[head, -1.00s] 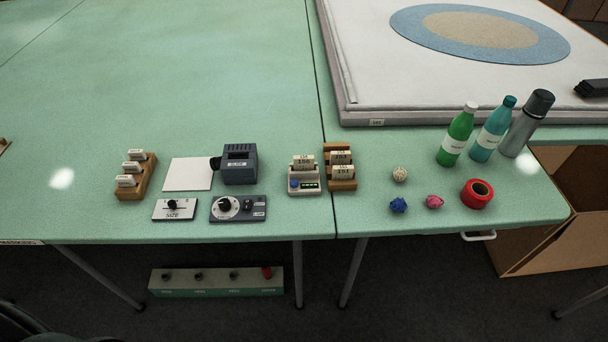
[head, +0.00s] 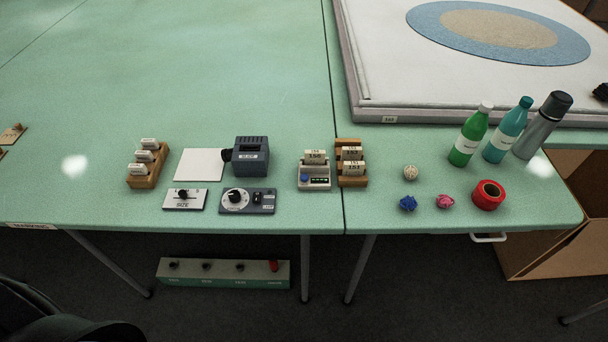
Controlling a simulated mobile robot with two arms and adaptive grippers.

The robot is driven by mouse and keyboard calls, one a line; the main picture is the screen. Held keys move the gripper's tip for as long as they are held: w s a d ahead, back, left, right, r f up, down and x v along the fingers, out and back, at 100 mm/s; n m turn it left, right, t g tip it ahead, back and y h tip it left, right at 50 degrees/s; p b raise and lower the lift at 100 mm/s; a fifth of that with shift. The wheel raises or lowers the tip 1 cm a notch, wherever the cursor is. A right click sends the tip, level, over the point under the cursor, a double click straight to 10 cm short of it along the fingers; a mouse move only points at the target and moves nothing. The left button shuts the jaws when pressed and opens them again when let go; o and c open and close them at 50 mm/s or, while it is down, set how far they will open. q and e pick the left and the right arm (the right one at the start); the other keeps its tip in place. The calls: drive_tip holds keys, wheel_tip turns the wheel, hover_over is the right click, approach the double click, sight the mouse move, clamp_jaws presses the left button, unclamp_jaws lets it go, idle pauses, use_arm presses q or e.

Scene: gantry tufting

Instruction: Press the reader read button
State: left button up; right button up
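The reader (head: 314,184) is a small pale box near the front edge of the green table. A card marked 156 stands upright in its top. A blue button (head: 304,179) sits on the left of its front face, beside a small dark display with green marks (head: 320,181). Nothing covers the button. Neither of my grippers is in view.
A wooden card rack (head: 351,177) stands close on the reader's right. The slide viewer (head: 251,160) and a dial box (head: 247,203) are to its left. Yarn balls (head: 408,203), red tape (head: 488,195) and bottles (head: 468,140) are further right. The table in front of the reader is clear.

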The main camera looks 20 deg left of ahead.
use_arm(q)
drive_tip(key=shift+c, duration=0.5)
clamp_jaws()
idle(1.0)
